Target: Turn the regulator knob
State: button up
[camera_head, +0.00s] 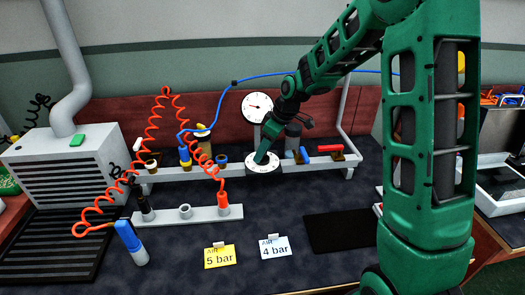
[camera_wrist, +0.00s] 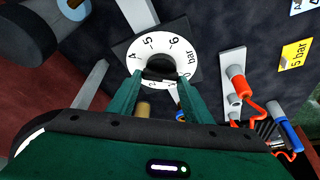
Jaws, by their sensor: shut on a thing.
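The regulator knob (camera_wrist: 160,66) is dark and stands at the middle of a white dial plate (camera_wrist: 140,50) marked with numbers and "bar". My gripper (camera_wrist: 160,82) has its two green fingers on either side of the knob and is shut on it. In the head view my gripper (camera_head: 264,157) comes down onto the white dial (camera_head: 262,167), and the fingers hide most of the knob. The exact knob setting cannot be read. A round pressure gauge (camera_head: 257,106) with a needle stands behind the dial.
A yellow "5 bar" card (camera_head: 219,257) and a white "4 bar" card (camera_head: 275,247) stand on the dark bench. Coiled orange hoses (camera_head: 152,135) and a blue hose (camera_head: 225,92) run left of the arm. A red-handled valve (camera_head: 330,148) sits close on the right. A black mat (camera_head: 340,231) lies front right.

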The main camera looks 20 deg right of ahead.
jog(key=m+h, duration=0.1)
jog(key=m, duration=0.1)
jog(key=m+t, duration=0.1)
jog(key=m, duration=0.2)
jog(key=shift+r+m+h, duration=0.15)
jog(key=shift+m+h, duration=0.15)
jog(key=shift+h, duration=0.1)
jog(key=m+h, duration=0.1)
jog(key=m, duration=0.3)
jog(key=shift+w+a+t+h, duration=0.1)
jog(key=shift+a+t+h, duration=0.05)
jog(key=shift+t+h, duration=0.2)
jog(key=m+h, duration=0.1)
jog(key=m, duration=0.2)
jog(key=m+h, duration=0.1)
jog(key=m, duration=0.1)
jog(key=shift+a+m, duration=0.1)
jog(key=shift+m, duration=0.3)
jog(key=m+g, duration=0.1)
jog(key=m, duration=0.1)
jog(key=m+g+h, duration=0.1)
jog(key=m, duration=0.1)
jog(key=shift+w+a+m, duration=0.1)
jog(key=shift+m, duration=0.3)
jog(key=shift+h, duration=0.25)
jog(key=o, duration=1)
jog(key=shift+o, duration=0.3)
